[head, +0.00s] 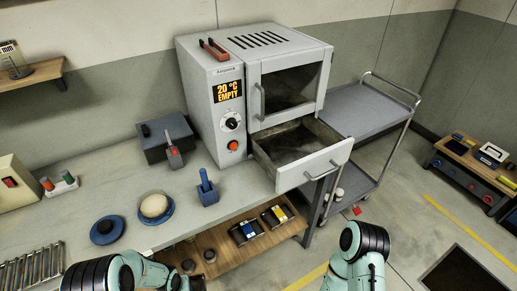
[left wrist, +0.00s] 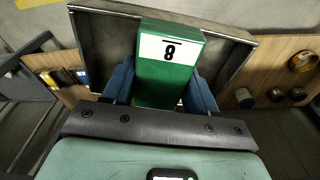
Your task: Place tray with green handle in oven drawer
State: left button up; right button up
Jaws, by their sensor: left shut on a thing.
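The tray (left wrist: 235,32) is a grey metal tray with a green handle (left wrist: 165,82) that bears a white label reading 8. It shows in the left wrist view only. My left gripper (left wrist: 160,92) has its blue fingers on either side of the green handle and is shut on it. The tray's inside is partly hidden behind the handle. The oven (head: 245,85) stands on the bench in the head view. Its lower drawer (head: 315,168) is pulled out and looks empty. My right gripper is out of view; only my right arm shows at the bottom.
A grey trolley (head: 365,108) stands right of the oven. The bench (head: 100,200) holds a grey box (head: 165,138), a blue holder (head: 207,190) and a round pale lump on a blue dish (head: 155,207). A wooden shelf (head: 220,262) with several small items lies below the bench.

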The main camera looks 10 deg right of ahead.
aim_at(292, 150)
jog(key=i+l, duration=0.1)
jog(key=l, duration=0.8)
jog(key=i+l, duration=0.1)
jog(key=l, duration=0.8)
jog(key=u, duration=0.05)
